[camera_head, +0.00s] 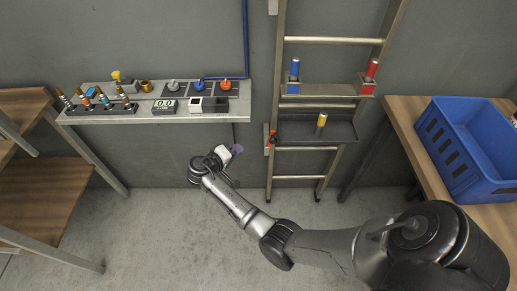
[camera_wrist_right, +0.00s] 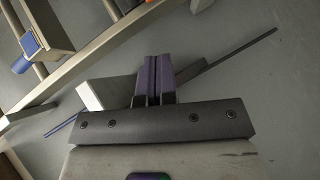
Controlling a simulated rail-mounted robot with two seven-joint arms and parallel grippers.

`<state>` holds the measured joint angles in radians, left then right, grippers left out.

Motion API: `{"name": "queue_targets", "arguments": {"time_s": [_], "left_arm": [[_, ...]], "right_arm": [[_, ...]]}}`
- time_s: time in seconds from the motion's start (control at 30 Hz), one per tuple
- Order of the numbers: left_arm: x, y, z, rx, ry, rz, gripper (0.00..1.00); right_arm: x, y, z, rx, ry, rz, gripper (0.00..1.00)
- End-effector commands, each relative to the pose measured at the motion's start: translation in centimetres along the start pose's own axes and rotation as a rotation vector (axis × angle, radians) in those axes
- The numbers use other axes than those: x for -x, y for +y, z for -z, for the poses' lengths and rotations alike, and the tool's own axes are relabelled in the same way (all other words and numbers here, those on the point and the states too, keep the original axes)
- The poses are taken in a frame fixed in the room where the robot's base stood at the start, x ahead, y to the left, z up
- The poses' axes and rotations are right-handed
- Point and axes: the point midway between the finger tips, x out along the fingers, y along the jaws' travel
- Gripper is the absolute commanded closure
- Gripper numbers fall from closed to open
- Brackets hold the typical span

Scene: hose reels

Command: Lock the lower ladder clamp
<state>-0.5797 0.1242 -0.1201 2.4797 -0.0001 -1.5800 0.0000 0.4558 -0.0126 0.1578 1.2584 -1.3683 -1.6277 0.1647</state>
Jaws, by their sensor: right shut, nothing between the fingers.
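The ladder (camera_head: 334,40) stands against the wall, right of the middle in the head view. A small red-and-dark piece (camera_head: 271,138) sits on its left rail at the lower tray and looks like the lower clamp; its lever position is too small to tell. My right gripper (camera_head: 236,150) is shut and empty, left of the ladder and apart from that piece. In the right wrist view its purple fingers (camera_wrist_right: 153,78) are together with nothing between them. A ladder rail (camera_wrist_right: 85,57) shows at upper left there. My left gripper is not in view.
The upper tray holds a blue handle (camera_head: 294,69) and a red handle (camera_head: 371,70). The lower tray (camera_head: 342,131) holds a yellow handle (camera_head: 321,120). A wall shelf (camera_head: 98,116) with fittings is at left. A blue crate (camera_head: 459,175) is on the right bench.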

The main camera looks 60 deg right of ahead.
Motion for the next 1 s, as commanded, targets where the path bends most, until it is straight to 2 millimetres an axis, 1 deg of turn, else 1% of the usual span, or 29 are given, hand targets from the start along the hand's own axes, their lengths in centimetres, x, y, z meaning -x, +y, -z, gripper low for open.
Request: {"name": "queue_targets", "arguments": {"time_s": [0.03, 0.1, 0.47, 0.57, 0.67, 0.77, 1.0], "left_arm": [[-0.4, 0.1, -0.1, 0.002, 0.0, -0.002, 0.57], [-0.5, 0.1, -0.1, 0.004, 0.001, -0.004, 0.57], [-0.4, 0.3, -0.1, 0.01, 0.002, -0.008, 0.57], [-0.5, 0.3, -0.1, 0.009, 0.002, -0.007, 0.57], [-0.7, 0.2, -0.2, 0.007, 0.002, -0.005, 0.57], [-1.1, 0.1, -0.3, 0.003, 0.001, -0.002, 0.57], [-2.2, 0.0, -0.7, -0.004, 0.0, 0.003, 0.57]], "right_arm": [[-0.1, -0.3, 0.1, 0.0, -0.001, -0.005, 1.0], [-0.1, -0.3, 0.2, -0.001, -0.001, -0.01, 1.0], [0.0, -0.2, 0.2, 0.0, -0.001, -0.012, 1.0], [-0.3, -0.2, 0.2, 0.0, -0.001, -0.012, 1.0], [-1.1, -0.3, 0.2, 0.0, -0.002, -0.013, 1.0], [-2.6, -0.3, 0.1, -0.001, -0.003, -0.013, 1.0], [-7.2, -0.3, 0.1, 0.0, -0.003, -0.015, 1.0]]}}
